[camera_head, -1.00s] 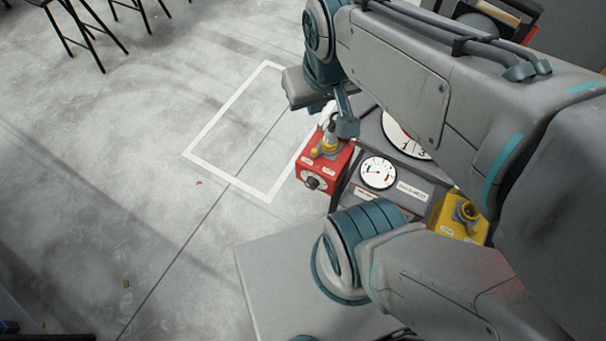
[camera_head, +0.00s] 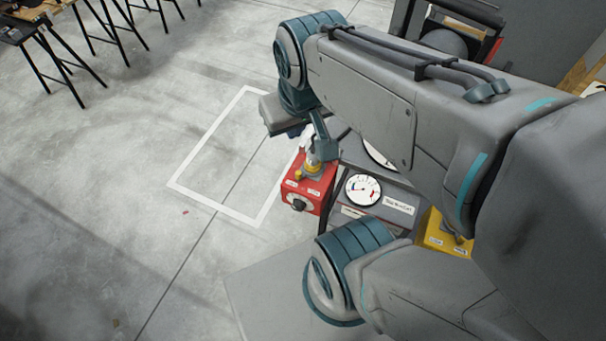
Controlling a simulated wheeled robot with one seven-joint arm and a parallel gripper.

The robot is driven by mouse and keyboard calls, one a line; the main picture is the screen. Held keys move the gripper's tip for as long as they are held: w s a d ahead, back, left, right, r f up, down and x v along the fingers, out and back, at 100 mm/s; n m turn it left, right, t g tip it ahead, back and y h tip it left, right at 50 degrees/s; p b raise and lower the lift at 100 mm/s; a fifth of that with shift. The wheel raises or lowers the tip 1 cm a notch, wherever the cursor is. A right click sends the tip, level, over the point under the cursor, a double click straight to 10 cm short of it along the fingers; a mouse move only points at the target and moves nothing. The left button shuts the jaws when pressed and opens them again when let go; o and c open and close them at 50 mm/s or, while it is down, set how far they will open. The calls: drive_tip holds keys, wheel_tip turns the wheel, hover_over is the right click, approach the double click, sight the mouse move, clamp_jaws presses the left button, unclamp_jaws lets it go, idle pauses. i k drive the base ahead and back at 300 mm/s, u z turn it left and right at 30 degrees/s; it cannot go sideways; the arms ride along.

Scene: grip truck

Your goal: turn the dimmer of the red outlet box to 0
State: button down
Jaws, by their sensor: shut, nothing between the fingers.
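The red outlet box (camera_head: 318,196) stands near the middle of the view, at the left end of a grey panel. A dark dimmer knob (camera_head: 297,202) sits on its front face between small white labels; its setting is too small to read. A yellow-based fitting (camera_head: 310,169) stands on top of the box. My gripper (camera_head: 324,150) is shut and empty. It is just above the box's top, beside the upright fitting, and appears apart from the dimmer. I cannot tell whether it touches the fitting.
A round white gauge (camera_head: 363,189) is right of the red box, with a larger dial (camera_head: 379,156) partly hidden by my arm. A yellow box (camera_head: 440,236) is farther right. Open floor with a white painted rectangle (camera_head: 186,189) lies left. Black-legged stands (camera_head: 70,60) are upper left.

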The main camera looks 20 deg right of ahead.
sight(297, 205)
drive_tip(key=u, duration=0.4)
drive_tip(key=k, duration=0.65)
drive_tip(key=u, duration=0.3)
